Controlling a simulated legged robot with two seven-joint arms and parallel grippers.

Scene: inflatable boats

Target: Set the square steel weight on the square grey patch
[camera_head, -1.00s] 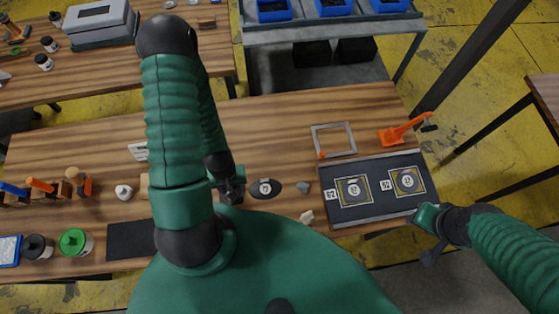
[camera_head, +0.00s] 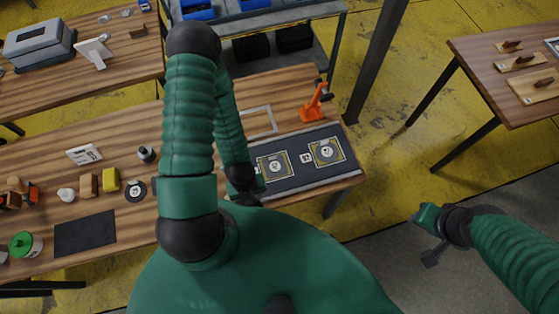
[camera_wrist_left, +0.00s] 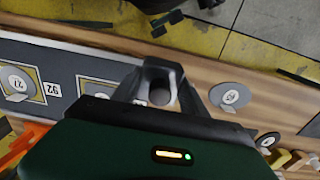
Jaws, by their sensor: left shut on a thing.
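My left gripper (camera_head: 246,196) is over the left front part of a dark board (camera_head: 298,178) on the wooden table. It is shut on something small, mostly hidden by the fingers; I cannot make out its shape. In the left wrist view the gripper (camera_wrist_left: 190,95) is above the table, beside the board. I cannot tell for sure which surface is the square grey patch; a dark flat mat (camera_head: 85,233) lies at the table's left. My right gripper (camera_head: 428,216) is off the table at the right; its jaws are unclear.
A yellow block (camera_head: 110,180), a dark disc (camera_head: 135,190) and a white card (camera_head: 83,153) lie left of my left arm. A pale square frame (camera_head: 260,121) and an orange tool (camera_head: 314,104) are behind the board. A dark post (camera_head: 376,60) stands behind the table's right end.

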